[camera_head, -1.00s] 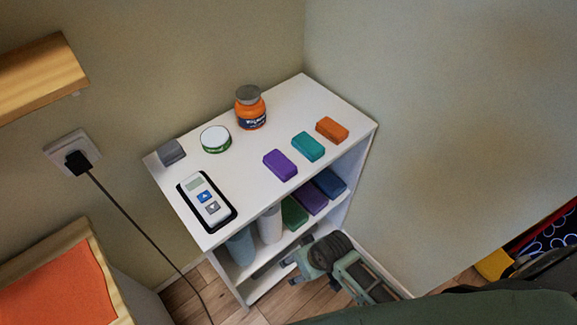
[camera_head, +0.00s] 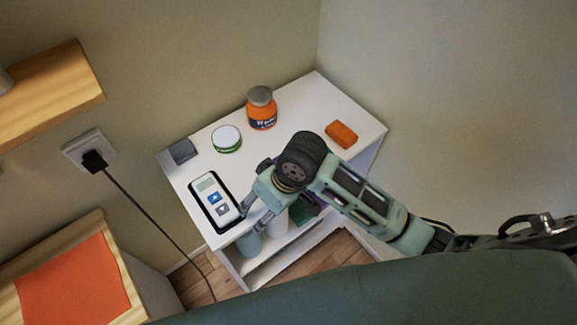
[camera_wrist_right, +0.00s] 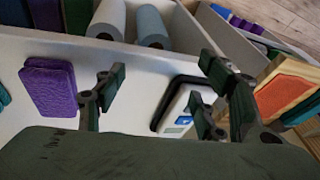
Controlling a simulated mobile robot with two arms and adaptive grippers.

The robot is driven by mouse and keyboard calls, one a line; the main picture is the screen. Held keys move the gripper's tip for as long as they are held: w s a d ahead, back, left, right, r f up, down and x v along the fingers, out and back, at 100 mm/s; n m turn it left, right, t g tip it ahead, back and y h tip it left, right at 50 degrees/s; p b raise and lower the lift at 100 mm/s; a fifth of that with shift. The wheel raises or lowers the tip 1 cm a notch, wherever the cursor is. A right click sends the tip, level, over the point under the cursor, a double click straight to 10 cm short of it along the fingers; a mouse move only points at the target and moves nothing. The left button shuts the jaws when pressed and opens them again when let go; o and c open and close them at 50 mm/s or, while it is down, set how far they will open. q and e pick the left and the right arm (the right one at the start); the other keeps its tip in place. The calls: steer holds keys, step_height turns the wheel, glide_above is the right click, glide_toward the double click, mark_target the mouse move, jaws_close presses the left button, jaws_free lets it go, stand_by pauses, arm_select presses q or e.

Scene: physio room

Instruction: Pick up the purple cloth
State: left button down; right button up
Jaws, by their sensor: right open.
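The purple cloth (camera_wrist_right: 50,88) is a folded, rounded block lying on the white shelf top, left of my fingers in the right wrist view. In the head view my right arm hides it. My right gripper (camera_head: 254,213) is above the front part of the shelf top, near the black-and-white device. In the right wrist view my right gripper (camera_wrist_right: 156,98) is open with nothing between its fingers. Its left finger is beside the purple cloth, apart from it in the picture. My left gripper is not in view.
The white shelf unit (camera_head: 338,100) also holds an orange jar (camera_head: 262,110), a green-and-white tin (camera_head: 226,139), a grey block (camera_head: 183,151), the device (camera_head: 216,201) and an orange cloth (camera_head: 341,134). Rolls (camera_wrist_right: 151,26) stand below. A wall socket (camera_head: 90,152) with a cable is left.

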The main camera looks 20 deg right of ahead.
steer(key=shift+g+h, duration=0.5)
steer(key=shift+h, duration=0.3)
steer(key=w+d, duration=0.1)
steer(key=w, duration=0.1)
steer(key=w+d+r, duration=0.1)
steer(key=w, duration=0.1)
steer(key=w+r, duration=0.1)
steer(key=shift+w+d, duration=0.4)
steer(key=shift+m+g+h, duration=0.4)
steer(key=shift+m+h, duration=0.5)
steer(key=w+d+r, duration=0.1)
steer(key=d, duration=0.1)
steer(key=w+d+r, duration=0.1)
steer(key=w+d, duration=0.1)
steer(key=w+d+r, duration=0.1)
steer(key=w+d, duration=0.1)
steer(key=shift+w+d+r, duration=0.1)
steer(key=shift+r, duration=0.15)
step_height(320, 180, down, 7)
steer(key=shift+d+r+p, duration=0.1)
steer(key=shift+d+p, duration=0.05)
steer(key=shift+p, duration=1.1)
steer(key=shift+f, duration=0.4)
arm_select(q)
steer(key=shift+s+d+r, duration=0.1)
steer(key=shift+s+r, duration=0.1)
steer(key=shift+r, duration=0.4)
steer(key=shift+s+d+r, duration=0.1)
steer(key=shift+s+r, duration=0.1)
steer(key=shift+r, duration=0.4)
